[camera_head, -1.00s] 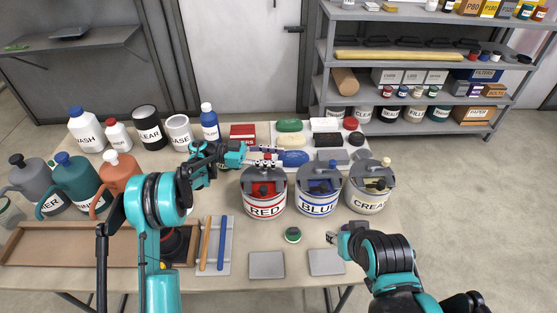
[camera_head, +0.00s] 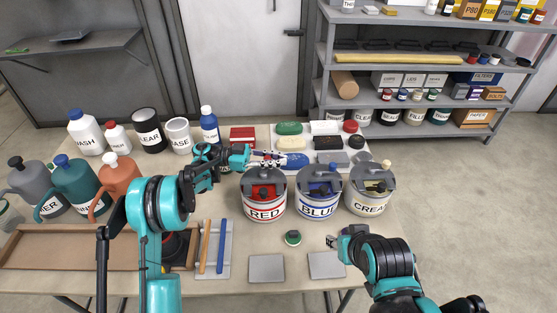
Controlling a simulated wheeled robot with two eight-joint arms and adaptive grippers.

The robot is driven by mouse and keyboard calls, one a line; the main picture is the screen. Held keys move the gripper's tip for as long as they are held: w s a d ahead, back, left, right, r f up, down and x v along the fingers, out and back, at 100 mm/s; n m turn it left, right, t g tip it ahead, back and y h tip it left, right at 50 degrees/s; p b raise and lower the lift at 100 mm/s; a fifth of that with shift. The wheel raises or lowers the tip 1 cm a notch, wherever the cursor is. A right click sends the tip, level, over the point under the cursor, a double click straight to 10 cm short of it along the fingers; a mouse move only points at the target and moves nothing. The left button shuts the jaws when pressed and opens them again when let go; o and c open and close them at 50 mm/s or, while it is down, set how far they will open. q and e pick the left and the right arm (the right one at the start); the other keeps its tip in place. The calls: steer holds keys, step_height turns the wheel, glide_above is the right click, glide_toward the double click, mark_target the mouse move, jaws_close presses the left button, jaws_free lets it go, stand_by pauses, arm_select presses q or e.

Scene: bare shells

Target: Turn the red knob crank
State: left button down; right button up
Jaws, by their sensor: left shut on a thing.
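The can labelled RED (camera_head: 265,208) stands on the table with a grey lid (camera_head: 251,184) and a red part in the lid opening. My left gripper (camera_head: 274,161) is just above the back of this lid, reaching in from the left. It is shut on the red knob crank, whose knob is mostly hidden by the fingers at this size. My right gripper (camera_head: 332,241) is low over the front of the table, near a grey square plate (camera_head: 326,265), away from the cans. Its jaws are too small to read.
The BLUE can (camera_head: 318,207) and the CREAM can (camera_head: 369,203) stand close on the right. Sponges and blocks, including a blue one (camera_head: 292,160), lie behind. Bottles and jugs fill the left side.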

mark_target(247, 176)
arm_select(q)
steer(key=shift+w+a+n+t, duration=0.1)
steer(key=shift+n+t, duration=0.2)
steer(key=shift+t, duration=0.2)
steer(key=shift+w+a+n+t+y, duration=0.4)
steer(key=shift+a+n+t+y, duration=0.5)
steer(key=shift+n+t, duration=1.25)
steer(key=shift+w+a+n+t+y, duration=0.4)
steer(key=shift+a+n+t+y, duration=0.75)
steer(key=shift+t, duration=1.7)
steer(key=shift+w+a+n+t+y, duration=0.4)
steer(key=shift+n+t+y, duration=0.35)
steer(key=shift+n+t, duration=1.5)
steer(key=shift+m+t, duration=0.25)
steer(key=c, duration=1.4)
jaws_free()
steer(key=v, duration=0.7)
steer(key=shift+s+a, duration=0.15)
steer(key=shift+s, duration=0.05)
